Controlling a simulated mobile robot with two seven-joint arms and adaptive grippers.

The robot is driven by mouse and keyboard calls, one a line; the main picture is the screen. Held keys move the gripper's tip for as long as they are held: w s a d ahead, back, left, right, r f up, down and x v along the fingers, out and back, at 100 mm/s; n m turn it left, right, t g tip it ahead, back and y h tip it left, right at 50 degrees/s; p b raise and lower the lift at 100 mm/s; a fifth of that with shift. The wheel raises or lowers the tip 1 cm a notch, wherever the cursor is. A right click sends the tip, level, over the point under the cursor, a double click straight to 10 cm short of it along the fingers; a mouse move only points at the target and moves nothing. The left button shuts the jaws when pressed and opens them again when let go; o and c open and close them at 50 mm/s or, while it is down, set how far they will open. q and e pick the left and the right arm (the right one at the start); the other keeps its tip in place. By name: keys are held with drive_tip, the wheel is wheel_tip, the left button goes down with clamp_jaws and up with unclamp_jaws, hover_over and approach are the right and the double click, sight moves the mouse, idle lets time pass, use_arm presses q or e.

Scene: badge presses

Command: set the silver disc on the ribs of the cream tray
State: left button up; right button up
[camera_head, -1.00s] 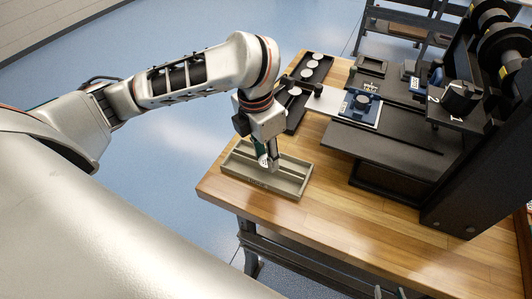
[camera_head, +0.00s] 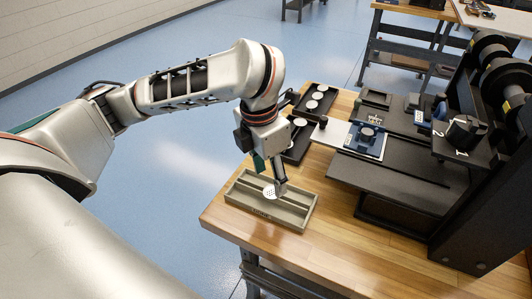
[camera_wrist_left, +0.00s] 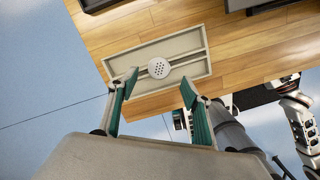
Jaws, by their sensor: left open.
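The silver disc (camera_head: 269,192), pale with a pattern of small dark holes, lies over the middle of the cream tray (camera_head: 292,218) and seems to rest on its ribs. In the left wrist view the disc (camera_wrist_left: 159,68) lies across the central rib of the tray (camera_wrist_left: 190,42). My left gripper (camera_head: 270,177) is close above the disc. Its green-padded fingers (camera_wrist_left: 159,87) are spread wide, and the disc shows beyond and between their tips with nothing held.
Black trays with pale discs (camera_head: 314,103) stand behind the cream tray. A blue fixture (camera_head: 366,139) sits on a white plate to their right, and a black press (camera_head: 475,200) rises at the right. Bare wood (camera_head: 320,240) lies in front, near the table's edge.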

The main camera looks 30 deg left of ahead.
use_arm(q)
wheel_tip(320, 180, up, 7)
drive_tip(key=shift+s+a+r, duration=0.2)
drive_tip(key=shift+s+a, duration=0.05)
drive_tip(key=shift+s, duration=0.15)
idle(0.7)
